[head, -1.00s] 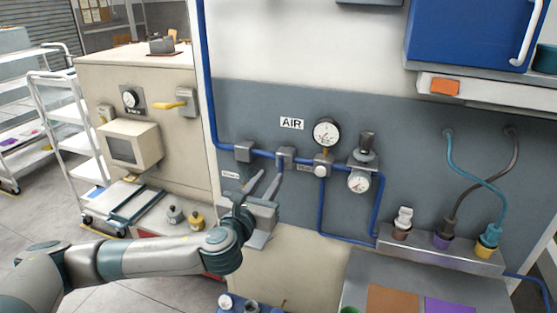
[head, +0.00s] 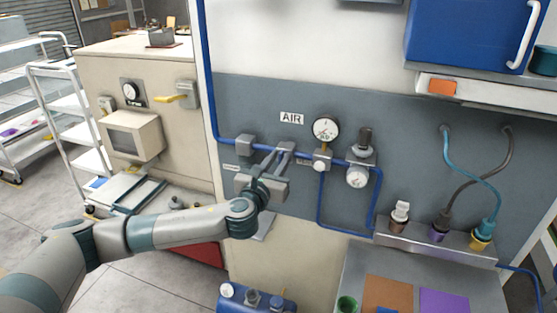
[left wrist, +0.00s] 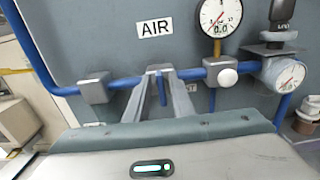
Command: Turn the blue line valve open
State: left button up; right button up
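The blue line (head: 228,145) runs along the grey wall panel under the AIR sign. It also shows in the left wrist view (left wrist: 125,82). A short blue valve handle (left wrist: 162,90) points down, across the line. My left gripper (head: 277,153) is at the pipe, left of the gauge. In the left wrist view its two fingers (left wrist: 161,84) stand apart, one on each side of the handle. A gap seems to show between fingers and handle; contact cannot be told. In the head view the gripper hides the handle. My right gripper is not in view.
A round gauge (head: 326,129) and a regulator (head: 361,157) with a small gauge sit right of the valve. A grey block (head: 244,145) is on the pipe to the left. Below right is a ledge with coloured fittings (head: 437,234) and hoses.

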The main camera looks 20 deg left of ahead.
pick_arm(q)
grip_shut()
jog(key=shift+n, duration=0.4)
jog(key=n+b, duration=0.1)
jog(key=n, duration=0.4)
jog(key=a+f+n+b, duration=0.1)
jog(key=n+b, duration=0.1)
jog(key=n, duration=0.4)
jog(key=n+b, duration=0.1)
jog(key=n, duration=0.5)
jog(key=shift+a+f, duration=0.2)
jog(key=shift+f, duration=0.05)
jog(key=shift+o, duration=1.6)
grip_release()
